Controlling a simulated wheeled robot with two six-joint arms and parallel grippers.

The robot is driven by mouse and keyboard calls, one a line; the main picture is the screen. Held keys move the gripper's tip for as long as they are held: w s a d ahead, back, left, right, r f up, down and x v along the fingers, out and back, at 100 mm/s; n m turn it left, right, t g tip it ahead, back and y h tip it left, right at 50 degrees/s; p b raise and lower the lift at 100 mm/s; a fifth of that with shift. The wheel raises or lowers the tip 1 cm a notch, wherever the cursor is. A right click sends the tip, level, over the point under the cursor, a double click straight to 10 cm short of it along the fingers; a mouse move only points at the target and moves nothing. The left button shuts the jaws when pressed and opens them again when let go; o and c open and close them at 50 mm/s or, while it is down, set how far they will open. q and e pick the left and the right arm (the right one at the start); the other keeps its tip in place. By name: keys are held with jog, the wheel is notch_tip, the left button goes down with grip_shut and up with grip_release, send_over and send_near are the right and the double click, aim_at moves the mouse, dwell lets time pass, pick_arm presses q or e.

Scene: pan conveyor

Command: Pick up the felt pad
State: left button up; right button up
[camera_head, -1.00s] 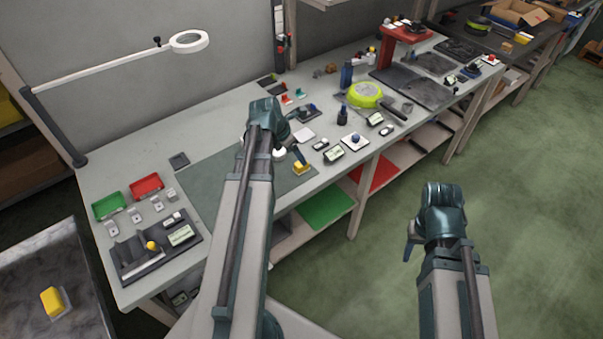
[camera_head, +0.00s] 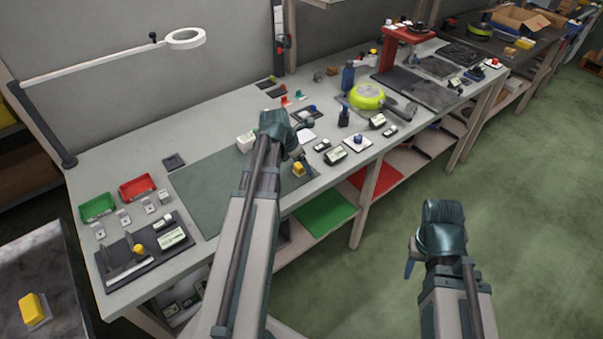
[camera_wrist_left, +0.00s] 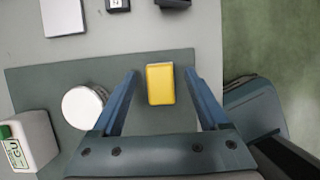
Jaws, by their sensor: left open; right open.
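A small yellow block (camera_wrist_left: 160,84), which may be the felt pad, lies on the grey-green mat (camera_wrist_left: 150,119) in the left wrist view. It also shows in the head view (camera_head: 299,170), just below my left gripper (camera_head: 299,154). In the left wrist view my left gripper (camera_wrist_left: 162,74) is open, with one finger on each side of the block and a gap at both sides. My right gripper (camera_head: 410,268) hangs over the floor, away from the bench; its fingertips show only in part.
A white round object (camera_wrist_left: 83,107) stands close beside the left finger, and a white box (camera_wrist_left: 27,140) lies further left. A white square (camera_wrist_left: 63,17) and small dark items lie beyond the mat. The mat's left part (camera_head: 212,190) is clear in the head view.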

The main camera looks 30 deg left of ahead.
pick_arm(q)
grip_shut()
dwell(0.4)
jog(key=shift+r, duration=0.15)
pick_arm(e)
jog(key=shift+r, duration=0.1)
